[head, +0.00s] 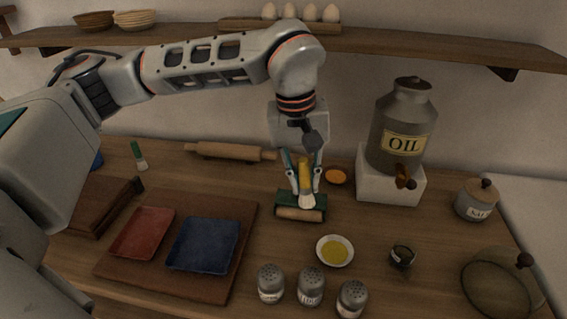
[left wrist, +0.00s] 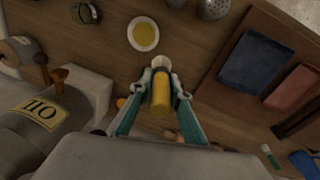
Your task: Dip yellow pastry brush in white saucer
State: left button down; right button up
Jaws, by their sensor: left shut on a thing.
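My left gripper (head: 304,184) is shut on the yellow pastry brush (head: 305,172). The brush hangs upright with its pale bristles down, in front of a small green holder with a wooden roll (head: 301,214). In the left wrist view the yellow handle (left wrist: 161,95) shows between the two fingers. The white saucer (head: 334,263) with yellow liquid stands on the counter, to the right of and nearer than the brush. It also shows in the left wrist view (left wrist: 132,37), beyond the bristles. The brush is apart from the saucer. My right gripper is not in view.
Several shakers (head: 311,287) stand just in front of the saucer. A small dark jar (head: 402,257) is to its right. The oil can (head: 402,125) stands on a white block behind. A board (head: 181,283) with red (head: 143,234) and blue (head: 203,246) trays lies left. A shelf (head: 420,52) hangs above.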

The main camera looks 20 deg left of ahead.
pick_arm(q)
jog(key=d+f, duration=0.2)
jog(key=f, duration=0.2)
jog(key=w+d+f+h+p, duration=0.1)
jog(key=d+f, duration=0.1)
jog(key=f, duration=0.2)
jog(key=d+f+h+p, duration=0.1)
jog(key=d+f, duration=0.1)
jog(key=f, duration=0.2)
jog(key=shift+w+d+f+n+g, duration=0.1)
jog(key=shift+w+d+n+g, duration=0.2)
jog(key=shift+d+g, duration=0.1)
jog(key=shift+f, duration=0.8)
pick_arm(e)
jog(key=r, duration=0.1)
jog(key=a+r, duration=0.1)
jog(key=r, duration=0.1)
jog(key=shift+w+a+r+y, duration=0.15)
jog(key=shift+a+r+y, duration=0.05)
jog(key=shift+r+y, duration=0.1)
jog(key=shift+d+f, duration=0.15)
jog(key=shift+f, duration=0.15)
pick_arm(q)
jog(key=shift+f+b, duration=0.4)
jog(key=shift+b, duration=0.15)
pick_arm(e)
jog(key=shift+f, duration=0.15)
